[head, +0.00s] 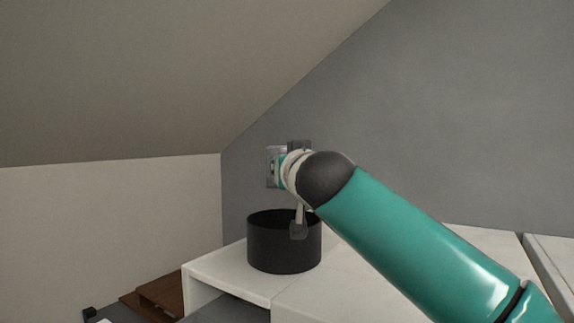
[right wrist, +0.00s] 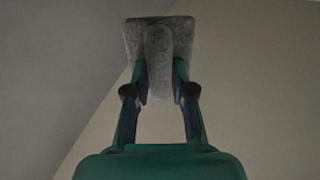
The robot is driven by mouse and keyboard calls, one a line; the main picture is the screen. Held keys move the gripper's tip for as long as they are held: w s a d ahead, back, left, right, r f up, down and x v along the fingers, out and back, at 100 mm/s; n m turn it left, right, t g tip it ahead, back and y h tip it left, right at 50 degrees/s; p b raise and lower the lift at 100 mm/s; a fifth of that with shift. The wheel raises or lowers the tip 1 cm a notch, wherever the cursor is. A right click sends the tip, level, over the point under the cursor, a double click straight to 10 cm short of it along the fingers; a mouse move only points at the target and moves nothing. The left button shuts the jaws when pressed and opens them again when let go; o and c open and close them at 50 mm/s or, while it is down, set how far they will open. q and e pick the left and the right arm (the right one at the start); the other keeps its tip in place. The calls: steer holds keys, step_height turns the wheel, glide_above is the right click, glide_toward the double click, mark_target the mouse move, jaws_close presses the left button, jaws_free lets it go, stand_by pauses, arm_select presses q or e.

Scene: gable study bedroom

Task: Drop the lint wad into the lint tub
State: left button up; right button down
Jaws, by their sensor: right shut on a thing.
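The lint wad (right wrist: 160,45) is a grey, speckled, blocky lump. It is pinched between the fingertips of my right gripper (right wrist: 160,82) in the right wrist view. In the head view the wad (head: 271,156) shows as a grey patch at the far end of my right gripper (head: 280,170), partly hidden by the wrist. The lint tub (head: 275,247) is a round black open container standing upright on a white surface. The wad appears above the tub's rim in the picture; whether it is directly over the opening cannot be told. The tub's inside is mostly hidden. My left gripper is not in view.
The white top (head: 225,268) under the tub has bare room at its left and front. A sloped ceiling (head: 180,80) comes down at the left, and a grey wall (head: 460,110) stands behind. A brown wooden piece (head: 160,296) lies lower left.

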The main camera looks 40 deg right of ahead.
arm_select(q)
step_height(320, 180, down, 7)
steer(key=b, duration=0.6)
arm_select(e)
step_height(320, 180, down, 8)
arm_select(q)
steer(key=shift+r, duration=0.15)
arm_select(e)
steer(key=shift+r, duration=0.1)
steer(key=c, duration=0.9)
jaws_free()
arm_select(q)
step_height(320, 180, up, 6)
steer(key=p, duration=0.6)
arm_select(e)
step_height(320, 180, up, 7)
